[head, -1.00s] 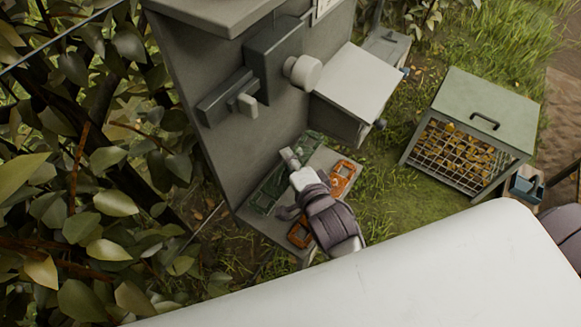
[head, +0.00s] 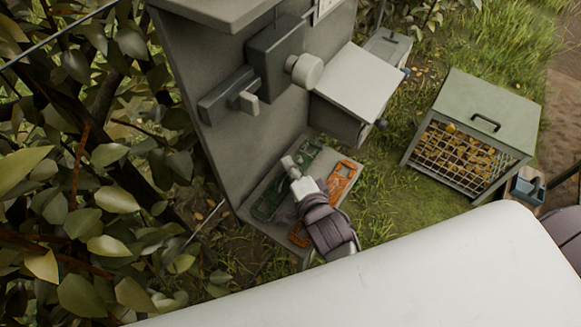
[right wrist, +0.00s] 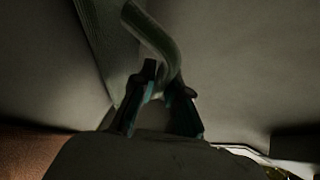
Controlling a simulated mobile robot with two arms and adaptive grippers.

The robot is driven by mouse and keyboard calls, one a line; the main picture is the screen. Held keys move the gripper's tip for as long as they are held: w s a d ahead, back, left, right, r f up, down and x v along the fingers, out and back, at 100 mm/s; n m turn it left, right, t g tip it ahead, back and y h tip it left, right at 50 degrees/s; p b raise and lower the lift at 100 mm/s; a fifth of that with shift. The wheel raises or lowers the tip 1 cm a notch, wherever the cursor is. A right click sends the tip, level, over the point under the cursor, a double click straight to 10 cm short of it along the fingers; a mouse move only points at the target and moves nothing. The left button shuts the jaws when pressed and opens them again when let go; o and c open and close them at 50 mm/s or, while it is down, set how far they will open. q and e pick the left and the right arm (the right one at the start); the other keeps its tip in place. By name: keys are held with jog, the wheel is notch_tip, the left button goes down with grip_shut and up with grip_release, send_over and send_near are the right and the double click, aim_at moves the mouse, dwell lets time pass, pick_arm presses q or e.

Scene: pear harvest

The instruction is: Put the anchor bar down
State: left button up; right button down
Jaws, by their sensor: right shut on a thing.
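The anchor bar, which I take to be the long dark green piece (head: 268,200), lies along the grey shelf (head: 262,228) at the foot of the grey panel, or very close above it; I cannot tell if it touches. My right gripper (head: 290,164) is over its middle and hides part of it. In the right wrist view the right gripper (right wrist: 165,82) is shut on the bent green handle (right wrist: 152,35) of this bar. The left gripper does not show.
Orange frames (head: 342,181) lie on the shelf to the right of the green bar, partly behind my gripper. The grey panel (head: 200,75) stands behind, with boxes and a knob. A mesh-front crate (head: 490,95) stands on grass at the right. Leafy branches (head: 90,190) fill the left.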

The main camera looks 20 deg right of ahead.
jog(key=c, duration=1.2)
grip_release()
jog(key=shift+s+f, duration=0.25)
jog(key=shift+f, duration=0.5)
jog(key=shift+r, duration=0.4)
jog(key=v, duration=0.3)
jog(key=b+v, duration=0.1)
jog(key=v, duration=0.3)
jog(key=r+v, duration=0.1)
jog(key=v, duration=0.2)
jog(key=shift+s, duration=0.15)
jog(key=shift+s+r+b, duration=0.3)
jog(key=shift+s+r, duration=0.1)
jog(key=shift+s, duration=0.15)
